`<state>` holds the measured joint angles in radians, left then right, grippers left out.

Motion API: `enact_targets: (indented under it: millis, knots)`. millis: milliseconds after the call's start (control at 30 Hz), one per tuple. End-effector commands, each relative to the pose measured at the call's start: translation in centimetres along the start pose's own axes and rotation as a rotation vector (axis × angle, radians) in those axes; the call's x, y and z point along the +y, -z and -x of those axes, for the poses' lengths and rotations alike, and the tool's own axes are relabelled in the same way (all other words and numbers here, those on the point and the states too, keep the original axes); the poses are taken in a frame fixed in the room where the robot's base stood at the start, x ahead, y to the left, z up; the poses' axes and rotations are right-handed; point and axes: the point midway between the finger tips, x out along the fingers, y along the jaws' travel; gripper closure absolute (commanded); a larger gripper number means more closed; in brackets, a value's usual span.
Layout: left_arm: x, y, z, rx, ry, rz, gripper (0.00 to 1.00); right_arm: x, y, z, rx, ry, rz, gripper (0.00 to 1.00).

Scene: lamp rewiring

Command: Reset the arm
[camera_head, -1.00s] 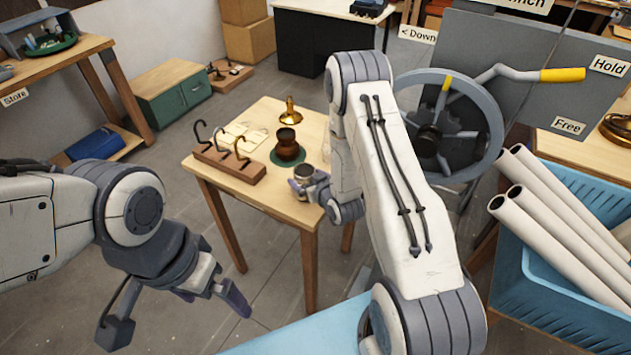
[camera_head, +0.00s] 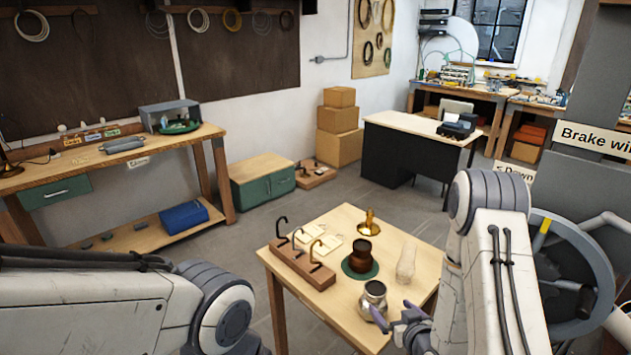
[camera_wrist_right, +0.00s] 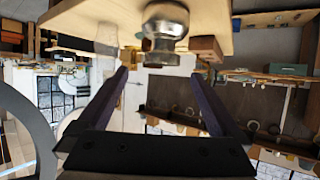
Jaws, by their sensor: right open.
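My right gripper (camera_head: 394,314) is at the near right edge of the small wooden table (camera_head: 342,225). Its fingers are apart, and nothing is between them in the right wrist view (camera_wrist_right: 157,78).
The table also holds a wooden hook rack (camera_head: 300,262), a dark pot (camera_head: 361,254) on a green mat, a brass piece (camera_head: 370,222) and a clear object (camera_head: 406,262). A large wheel (camera_head: 597,262) stands right of my right arm. Floor is open beyond the table.

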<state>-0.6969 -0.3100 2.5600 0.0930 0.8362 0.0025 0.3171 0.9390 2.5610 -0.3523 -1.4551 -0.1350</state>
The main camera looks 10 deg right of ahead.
Motion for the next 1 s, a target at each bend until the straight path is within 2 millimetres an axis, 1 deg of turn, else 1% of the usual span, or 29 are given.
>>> enact_targets:
  millis: [167, 267, 400, 533, 700, 900, 933, 967, 1000]
  knots:
    - [0.0, 0.0, -0.5, 0.0, 0.0, 0.0, 0.0, 0.0, -0.1, -0.5, 0.002, 0.001, 0.001, 0.0]
    - [-0.1, -0.1, -1.5, 0.0, 0.0, -0.001, 0.0, 0.0, -0.3, -1.2, 0.004, 0.002, 0.002, 0.0]
    - [-0.2, -0.2, -3.2, 0.0, 0.0, -0.001, 0.0, 0.0, -0.5, -2.7, 0.005, 0.0, 0.003, 0.0]
    - [-0.1, -0.1, -2.0, 0.0, 0.0, -0.001, 0.0, -0.1, 0.1, -4.7, 0.001, 0.002, 0.002, 0.0]
    - [0.0, 0.0, -0.5, 0.0, 0.0, -0.001, 0.0, -0.5, -0.5, -7.3, -0.003, 0.002, -0.001, 0.0]
    - [0.0, 0.0, 0.6, 0.0, 0.0, 0.0, 0.0, -0.6, -0.8, -10.4, 0.001, 0.001, 0.001, 0.0]
    - [0.0, 0.0, 0.3, 0.001, 0.0, 0.0, 0.0, -0.6, -1.0, -10.8, 0.001, 0.001, 0.001, 0.0]
    - [0.0, 0.0, -0.6, 0.001, 0.0, 0.0, 0.0, -0.5, -1.4, -10.8, 0.002, 0.0, 0.0, 0.0]
    - [0.1, 0.0, 0.8, -0.001, 0.0, 0.0, 0.0, -0.5, -0.2, -10.2, 0.001, 0.0, 0.0, 0.0]
